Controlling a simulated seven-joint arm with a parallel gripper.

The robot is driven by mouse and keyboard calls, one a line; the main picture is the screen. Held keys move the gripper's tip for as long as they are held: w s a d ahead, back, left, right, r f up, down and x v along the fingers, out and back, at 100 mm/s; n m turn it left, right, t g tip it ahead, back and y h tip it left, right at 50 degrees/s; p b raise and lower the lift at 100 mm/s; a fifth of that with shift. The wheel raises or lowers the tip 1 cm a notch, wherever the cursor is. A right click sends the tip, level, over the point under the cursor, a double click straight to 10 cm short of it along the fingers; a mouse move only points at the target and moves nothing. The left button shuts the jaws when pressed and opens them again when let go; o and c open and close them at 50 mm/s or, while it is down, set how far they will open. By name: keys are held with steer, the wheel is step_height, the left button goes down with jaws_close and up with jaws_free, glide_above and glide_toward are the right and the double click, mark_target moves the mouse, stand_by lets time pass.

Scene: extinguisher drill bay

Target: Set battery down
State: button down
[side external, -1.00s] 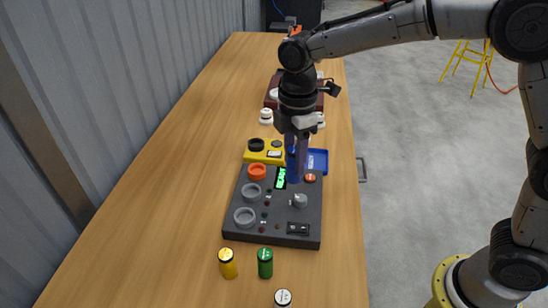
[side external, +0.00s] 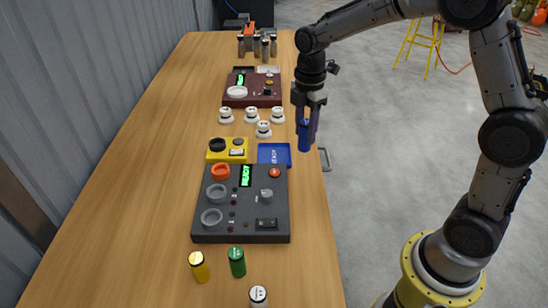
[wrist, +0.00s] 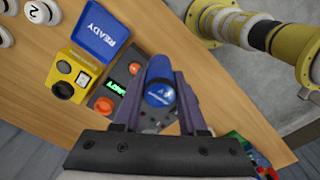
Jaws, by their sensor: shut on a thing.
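My gripper (side external: 309,122) is shut on a blue battery (side external: 304,136) and holds it upright, close to the table's right edge. In the wrist view the battery (wrist: 159,80) sits between the two fingers, its round blue end towards the camera. A blue tray (side external: 282,147) marked READY lies to the left of the battery; its inside looks empty. It also shows in the wrist view (wrist: 97,18). The dark grey panel (side external: 212,237) has a green display, an orange ring and two grey rings. A yellow battery (side external: 199,266) and a green battery (side external: 237,262) stand in front of it.
A yellow box (side external: 225,155) sits left of the tray. Several white round pieces (side external: 264,130) stand behind it. A dark red panel (side external: 262,100) is farther back. A white-topped battery (side external: 258,296) stands at the front. The table's left side is clear.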

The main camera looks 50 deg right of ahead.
steer(key=shift+d, duration=0.7)
steer(key=shift+m, duration=0.3)
steer(key=w+f, duration=0.3)
steer(key=w, duration=0.1)
steer(key=w+d+f, duration=0.1)
steer(key=w+f, duration=0.2)
steer(key=w, duration=0.2)
steer(key=w+f, duration=0.4)
steer(key=shift+w+d, duration=0.35)
steer(key=shift+d, duration=0.05)
steer(key=shift+f, duration=1.5)
steer(key=shift+f, duration=0.15)
steer(key=shift+c, duration=2.3)
jaws_free()
